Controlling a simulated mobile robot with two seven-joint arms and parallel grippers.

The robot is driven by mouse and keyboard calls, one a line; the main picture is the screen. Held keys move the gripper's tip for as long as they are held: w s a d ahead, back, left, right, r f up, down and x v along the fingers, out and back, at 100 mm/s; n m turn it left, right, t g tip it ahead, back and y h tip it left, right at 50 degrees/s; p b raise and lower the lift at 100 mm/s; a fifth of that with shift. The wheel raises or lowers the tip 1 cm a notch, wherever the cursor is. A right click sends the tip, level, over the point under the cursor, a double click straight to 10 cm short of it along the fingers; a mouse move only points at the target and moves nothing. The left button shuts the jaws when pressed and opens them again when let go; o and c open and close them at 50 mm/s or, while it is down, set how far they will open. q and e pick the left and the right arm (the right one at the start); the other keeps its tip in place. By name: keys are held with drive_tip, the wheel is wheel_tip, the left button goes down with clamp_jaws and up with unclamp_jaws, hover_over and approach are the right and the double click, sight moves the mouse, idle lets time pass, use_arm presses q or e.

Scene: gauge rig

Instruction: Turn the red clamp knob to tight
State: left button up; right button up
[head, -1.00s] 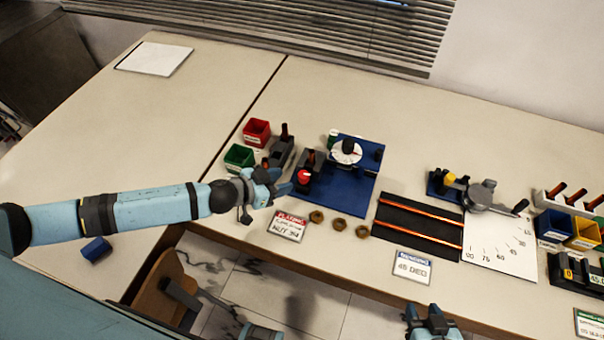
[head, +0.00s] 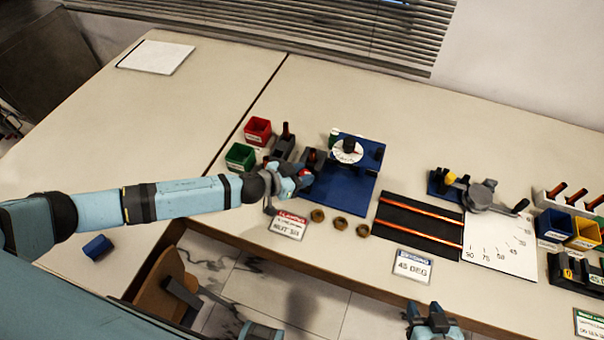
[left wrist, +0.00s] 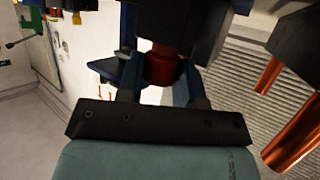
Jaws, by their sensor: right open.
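The red clamp knob (head: 305,173) is at the left front of the blue base plate (head: 340,188), partly hidden by my left gripper (head: 294,172) in the head view. In the left wrist view the red knob (left wrist: 162,68) sits between the two fingers of my left gripper (left wrist: 160,82). The fingers are on either side of it; I cannot tell whether they press on it. The knob's pointer and markings are hidden. My right gripper (head: 432,313) is open and empty at the bottom of the head view, off the table's front edge.
A white dial (head: 347,151) stands on the blue plate behind the knob. Red (head: 257,131) and green (head: 240,157) bins are to the left. Several brown nuts (head: 340,223) and a red-headed label card (head: 289,225) lie in front. The table's left part is mostly clear.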

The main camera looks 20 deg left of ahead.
use_arm(q)
drive_tip(key=shift+r+m+g+h+p, duration=0.2)
drive_tip(key=shift+m+g+h+p, duration=0.35)
drive_tip(key=shift+p, duration=0.55)
drive_tip(key=shift+f+m+g+h+p, duration=0.15)
drive_tip(key=shift+m+g+h+p, duration=0.1)
drive_tip(key=shift+m+g+p, duration=0.15)
drive_tip(key=shift+f, duration=0.1)
drive_tip(key=o, duration=0.6)
